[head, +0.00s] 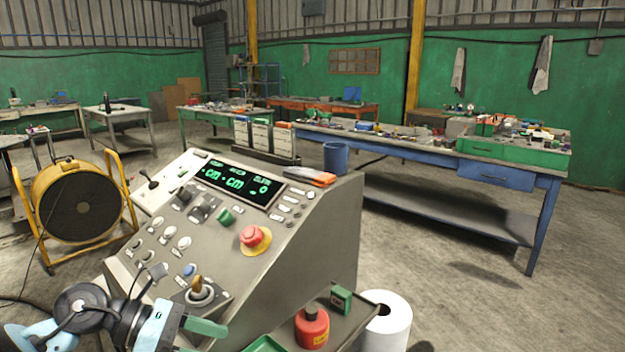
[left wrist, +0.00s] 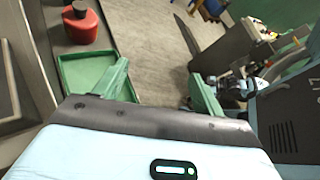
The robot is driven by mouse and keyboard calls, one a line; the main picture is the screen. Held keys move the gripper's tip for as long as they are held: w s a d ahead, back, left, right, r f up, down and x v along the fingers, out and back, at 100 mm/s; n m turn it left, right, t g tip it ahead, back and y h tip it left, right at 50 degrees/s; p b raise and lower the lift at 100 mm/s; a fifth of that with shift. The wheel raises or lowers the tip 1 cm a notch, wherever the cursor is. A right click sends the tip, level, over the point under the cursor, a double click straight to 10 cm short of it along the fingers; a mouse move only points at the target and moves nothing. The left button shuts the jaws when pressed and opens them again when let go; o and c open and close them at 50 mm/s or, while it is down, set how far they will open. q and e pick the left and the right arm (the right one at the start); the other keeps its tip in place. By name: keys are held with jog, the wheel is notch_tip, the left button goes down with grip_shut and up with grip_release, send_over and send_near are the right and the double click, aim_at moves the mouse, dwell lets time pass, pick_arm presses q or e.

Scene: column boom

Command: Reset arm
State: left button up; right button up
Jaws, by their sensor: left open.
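My left gripper (head: 208,340) comes in at the bottom left of the head view, in front of the lower corner of the grey control console (head: 325,225). Its two green fingers are apart with nothing between them. They also show in the left wrist view (left wrist: 163,85), with bare floor beyond the gap. A knob on a round base (head: 199,291) on the console is just above the gripper in the head view. My right gripper does not show in the head view.
The console carries a red button on yellow (head: 254,236). A red can (head: 312,328) stands on its low shelf, and it shows in the left wrist view (left wrist: 82,24) by a green tray (left wrist: 85,68). A white roll (head: 388,325) stands right. Floor before the blue bench (head: 490,175) is clear.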

pick_arm(q)
jog(key=s+d+f+n+t+h, duration=0.2)
jog(key=s+d+n+t+h, duration=0.15)
jog(key=d+n+h, duration=0.45)
jog(key=s+a+f+n+t+y+p, duration=0.1)
jog(key=s+a+f+n+t+y, duration=0.3)
jog(key=f+n, duration=0.5)
jog(key=s+a+f+n+t+y, duration=0.25)
jog(key=f+n+y, duration=0.35)
jog(key=n, duration=0.6)
jog(key=s+a+f+n+t+y+p, duration=0.1)
jog(key=s+a+f+n+t+y, duration=0.35)
jog(key=n, duration=0.65)
jog(key=s+f+n+g+y, duration=0.4)
jog(key=s+f+n+g, duration=0.2)
jog(key=s+f, duration=0.5)
jog(key=s+g, duration=0.1)
jog(key=s, duration=0.3)
jog(key=shift+s+a+f+n, duration=0.15)
jog(key=shift+a+f+n, duration=0.2)
jog(key=shift+n, duration=0.05)
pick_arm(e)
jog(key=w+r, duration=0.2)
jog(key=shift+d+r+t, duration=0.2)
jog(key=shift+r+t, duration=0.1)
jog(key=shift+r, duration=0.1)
pick_arm(q)
jog(key=shift+g, duration=0.25)
jog(key=shift+c, duration=0.4)
